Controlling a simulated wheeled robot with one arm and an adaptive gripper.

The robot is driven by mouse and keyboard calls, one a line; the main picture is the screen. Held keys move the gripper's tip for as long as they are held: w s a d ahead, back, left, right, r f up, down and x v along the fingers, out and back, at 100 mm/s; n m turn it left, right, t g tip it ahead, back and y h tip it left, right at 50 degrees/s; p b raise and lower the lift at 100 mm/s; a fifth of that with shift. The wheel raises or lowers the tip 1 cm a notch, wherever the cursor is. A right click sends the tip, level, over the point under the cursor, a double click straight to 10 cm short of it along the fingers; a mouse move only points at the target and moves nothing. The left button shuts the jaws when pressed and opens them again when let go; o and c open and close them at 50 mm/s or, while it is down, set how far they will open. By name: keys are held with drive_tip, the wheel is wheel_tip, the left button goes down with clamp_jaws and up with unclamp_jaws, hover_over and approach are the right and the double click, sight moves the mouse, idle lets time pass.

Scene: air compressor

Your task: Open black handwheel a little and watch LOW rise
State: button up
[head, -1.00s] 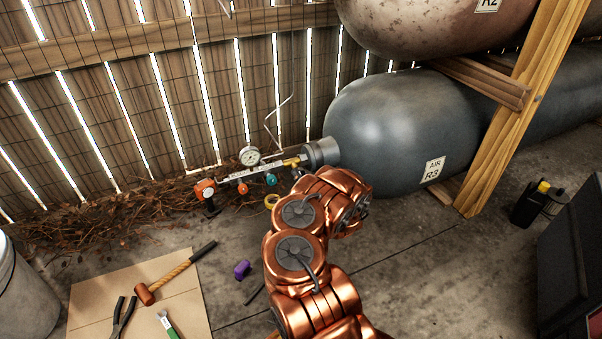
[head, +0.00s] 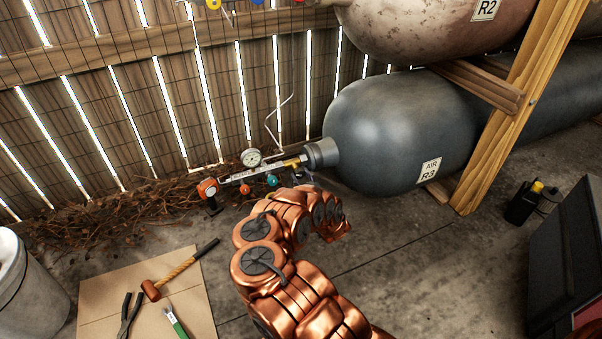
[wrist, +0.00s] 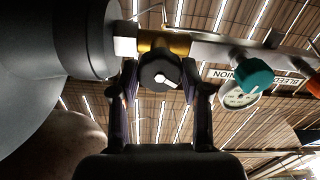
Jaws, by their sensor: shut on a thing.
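The black handwheel (wrist: 160,73) sits on a brass valve body (wrist: 165,42) in the wrist view, with a pale mark on its face. My gripper (wrist: 162,90) has one finger on each side of the handwheel and is shut on it. In the head view my arm hides the gripper and handwheel. A round white-faced gauge (head: 251,157) stands on the pipe run; it also shows in the wrist view (wrist: 240,95), tilted. Its reading and name are too small to tell.
A teal knob (wrist: 251,75) and an orange knob (wrist: 313,86) sit along the same pipe. The grey tank R3 (head: 390,130) is close beside the valve. A board with tools (head: 150,295) lies on the floor at lower left.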

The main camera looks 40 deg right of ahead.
drive_tip(key=o, duration=0.9)
drive_tip(key=shift+s, duration=0.1)
drive_tip(key=shift+o, duration=1.4)
drive_tip(key=shift+s+a+r+p, duration=0.15)
drive_tip(key=shift+s+p, duration=0.3)
drive_tip(key=shift+p, duration=0.05)
drive_tip(key=shift+s+a+r+p, duration=0.1)
drive_tip(key=shift+s+a+p, duration=0.05)
drive_tip(key=shift+s+p, duration=0.3)
drive_tip(key=p+v, duration=0.1)
drive_tip(key=v, duration=0.1)
drive_tip(key=p+v, duration=0.1)
drive_tip(key=v, duration=0.1)
drive_tip(key=shift+f+p, duration=0.25)
drive_tip(key=shift+p, duration=0.05)
drive_tip(key=shift+w, duration=0.1)
